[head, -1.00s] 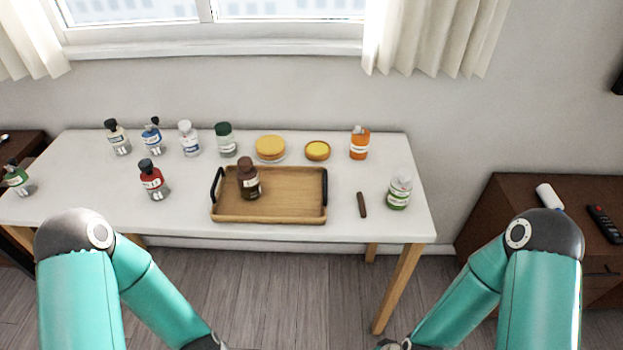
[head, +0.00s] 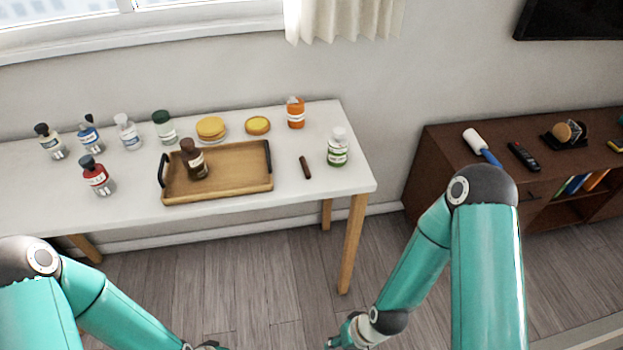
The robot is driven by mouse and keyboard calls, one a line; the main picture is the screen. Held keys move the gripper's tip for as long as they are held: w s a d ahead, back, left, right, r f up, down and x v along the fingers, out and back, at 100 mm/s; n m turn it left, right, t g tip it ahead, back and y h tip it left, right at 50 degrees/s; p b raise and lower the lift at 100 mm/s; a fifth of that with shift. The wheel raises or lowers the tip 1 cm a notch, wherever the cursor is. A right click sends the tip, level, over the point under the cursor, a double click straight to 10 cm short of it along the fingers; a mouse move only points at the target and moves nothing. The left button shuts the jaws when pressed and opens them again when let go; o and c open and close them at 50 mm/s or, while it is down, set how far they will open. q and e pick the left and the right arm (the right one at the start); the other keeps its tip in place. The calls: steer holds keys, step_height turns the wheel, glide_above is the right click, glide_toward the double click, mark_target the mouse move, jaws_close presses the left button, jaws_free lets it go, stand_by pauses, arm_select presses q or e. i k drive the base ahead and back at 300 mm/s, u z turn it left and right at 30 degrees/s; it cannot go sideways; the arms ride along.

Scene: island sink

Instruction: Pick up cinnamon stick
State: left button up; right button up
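The cinnamon stick (head: 305,167) is a short, thin dark brown stick in the head view. It lies on the white table (head: 345,180), between the wooden tray and a white bottle with a green label. Nothing covers it. My two teal arms come in from the bottom of the view, left and right, below and in front of the table. Both grippers lie at or beyond the bottom edge, so their fingers do not show clearly. Neither arm is at the stick.
A wooden tray (head: 222,190) holds a brown bottle (head: 194,160). The green-labelled bottle (head: 338,150) stands right of the stick, an orange bottle (head: 296,113) behind it. Several bottles stand at left. A brown cabinet (head: 440,150) stands at right, with floor between.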

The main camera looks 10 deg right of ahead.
mark_target(302, 161)
steer(key=k, duration=1.05)
steer(key=z, duration=0.5)
steer(key=i, duration=1.55)
steer(key=u, duration=0.5)
steer(key=k, duration=1.1)
steer(key=u, duration=0.55)
steer(key=i, duration=1.1)
steer(key=u, duration=0.05)
